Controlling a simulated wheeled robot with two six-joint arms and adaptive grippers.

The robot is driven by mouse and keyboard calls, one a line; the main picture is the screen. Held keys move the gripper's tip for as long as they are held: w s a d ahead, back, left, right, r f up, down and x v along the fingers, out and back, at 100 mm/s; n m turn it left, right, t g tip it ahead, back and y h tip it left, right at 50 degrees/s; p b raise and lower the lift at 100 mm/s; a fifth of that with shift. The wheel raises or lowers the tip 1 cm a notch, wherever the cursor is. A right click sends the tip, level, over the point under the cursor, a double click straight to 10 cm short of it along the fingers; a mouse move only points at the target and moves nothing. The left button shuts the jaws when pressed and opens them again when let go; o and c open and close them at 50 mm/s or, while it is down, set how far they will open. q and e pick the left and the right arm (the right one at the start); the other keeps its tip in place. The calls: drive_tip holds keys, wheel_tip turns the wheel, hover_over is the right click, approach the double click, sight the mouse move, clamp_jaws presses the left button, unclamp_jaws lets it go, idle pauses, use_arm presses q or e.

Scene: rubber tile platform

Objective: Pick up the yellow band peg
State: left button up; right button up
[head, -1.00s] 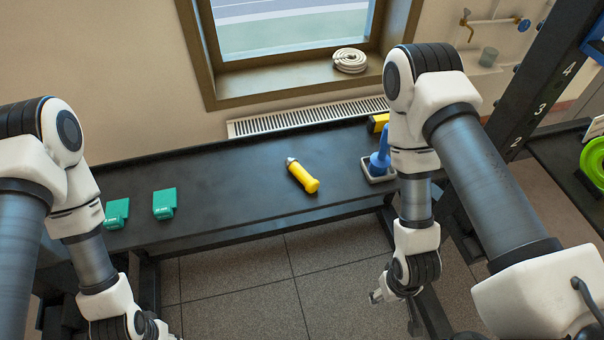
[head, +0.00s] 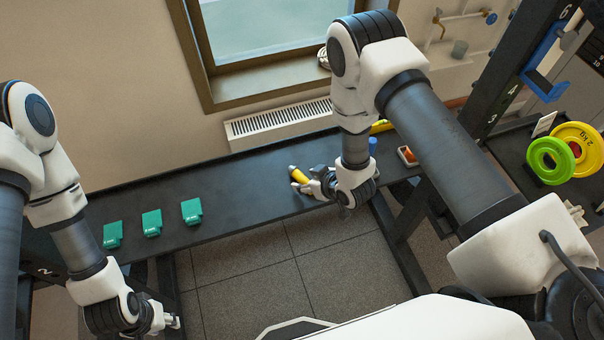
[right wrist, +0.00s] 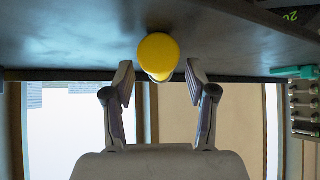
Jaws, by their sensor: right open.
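The yellow band peg (head: 299,173) lies on the dark bench top, partly hidden by my right gripper (head: 303,187) in the head view. The right gripper is open and reaches over the bench's front edge at the peg. In the right wrist view, the peg's round yellow end (right wrist: 158,55) shows between and just beyond the two open fingertips (right wrist: 160,78). I cannot tell whether either finger touches it. My left gripper (head: 172,322) hangs low at the left, in front of the bench and away from the peg; its jaw opening is unclear.
Several green blocks (head: 152,223) stand on the left of the bench (head: 245,205). Weight plates (head: 552,160) hang at far right.

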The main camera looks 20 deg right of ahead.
drive_tip(key=shift+w+a+f, duration=0.2)
drive_tip(key=shift+w+f, duration=0.05)
drive_tip(key=shift+f, duration=0.2)
drive_tip(key=shift+d, duration=0.1)
clamp_jaws()
drive_tip(key=shift+w, duration=0.1)
